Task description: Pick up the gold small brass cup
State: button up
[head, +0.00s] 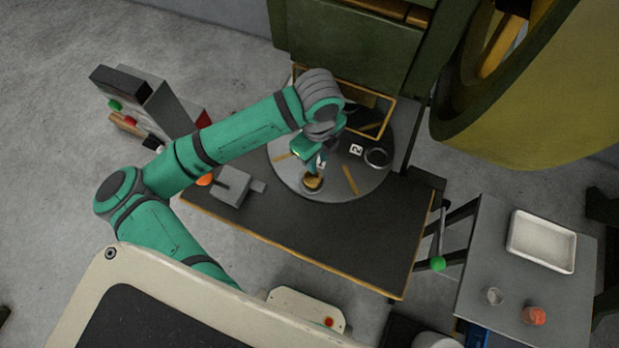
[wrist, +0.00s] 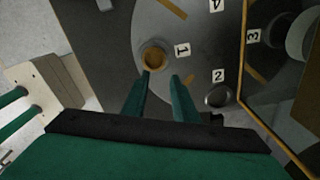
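The small gold brass cup (head: 313,184) sits on the round grey disc (head: 345,188), near the disc's front edge. In the wrist view the cup (wrist: 154,59) lies beside the tile marked 1, with its round mouth facing the camera. My gripper (head: 318,168) is over the disc close to the cup, pointing down. In the wrist view my gripper (wrist: 162,76) has its two fingers apart with nothing between them. The left fingertip is right at the cup's near edge in the picture; I cannot tell whether they touch.
A dark round container (head: 377,157) stands on the disc's right side. A gold-edged frame (head: 391,112) rises behind. A grey block (head: 232,186) lies on the dark table (head: 330,235) at left. A side table (head: 490,270) holds a white tray (head: 541,242).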

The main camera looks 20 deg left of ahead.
aim_at(316, 177)
jog(key=shift+w+a+f, duration=0.1)
jog(key=shift+w+f, duration=0.1)
jog(key=shift+f, duration=2.3)
jog(key=shift+w+a+f, duration=0.1)
jog(key=shift+w+f, duration=0.05)
jog(key=shift+f, duration=2.35)
grip_shut()
